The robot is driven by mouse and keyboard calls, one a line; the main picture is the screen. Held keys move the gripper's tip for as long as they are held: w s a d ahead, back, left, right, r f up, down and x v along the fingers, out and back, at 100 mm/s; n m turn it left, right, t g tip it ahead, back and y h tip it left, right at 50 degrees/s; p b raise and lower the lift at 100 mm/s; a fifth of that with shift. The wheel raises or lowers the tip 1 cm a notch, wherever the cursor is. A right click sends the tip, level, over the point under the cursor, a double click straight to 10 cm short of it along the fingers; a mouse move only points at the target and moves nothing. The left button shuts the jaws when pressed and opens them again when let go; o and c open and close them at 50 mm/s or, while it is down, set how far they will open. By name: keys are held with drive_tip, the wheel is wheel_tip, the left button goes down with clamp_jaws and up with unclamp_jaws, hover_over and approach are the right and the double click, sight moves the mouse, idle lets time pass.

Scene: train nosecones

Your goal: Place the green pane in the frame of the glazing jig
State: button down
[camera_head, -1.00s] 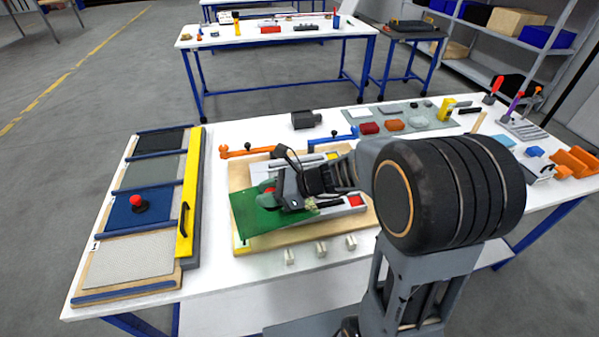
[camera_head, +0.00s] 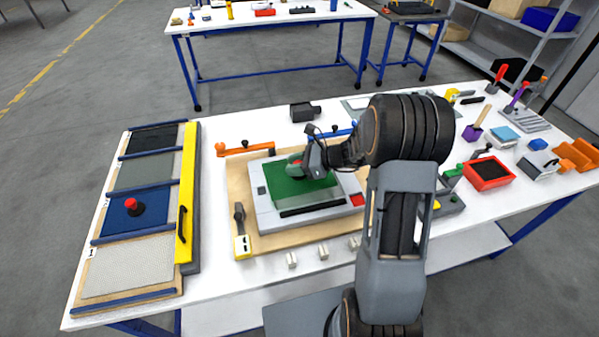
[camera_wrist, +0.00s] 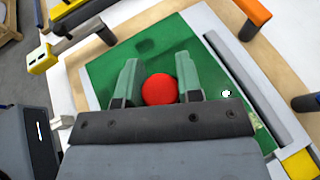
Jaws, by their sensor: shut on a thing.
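The green pane (camera_head: 298,190) is a flat rectangle, also in the wrist view (camera_wrist: 105,82). My gripper (camera_head: 297,167) is shut on its round red knob (camera_wrist: 160,89), with one finger on each side. The glazing jig (camera_head: 262,218) has a pale grey frame on a wooden board. The pane is over the frame's opening, roughly in line with its sides. A dark strip (camera_head: 312,208) lies along the near side. I cannot tell whether the pane rests in the frame or hangs just above it. My gripper and wrist hide its far right part.
An orange clamp (camera_head: 245,151) and a blue clamp (camera_head: 335,134) stand at the jig's far side, a yellow one (camera_head: 241,246) at its near left corner. A rack with a blue pane (camera_head: 138,212) and yellow bar (camera_head: 187,190) is at left. A red bin (camera_head: 488,171) is at right.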

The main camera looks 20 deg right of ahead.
drive_tip(key=shift+w+d+f, duration=0.3)
drive_tip(key=shift+d+f, duration=0.15)
drive_tip(key=shift+f, duration=0.2)
drive_tip(key=shift+w+d+f, duration=0.25)
drive_tip(key=shift+d+f, duration=0.15)
drive_tip(key=shift+f, duration=0.2)
drive_tip(key=shift+f+p, duration=0.55)
drive_tip(key=shift+f, duration=1)
drive_tip(key=c, duration=0.8)
unclamp_jaws()
drive_tip(key=shift+d, duration=0.15)
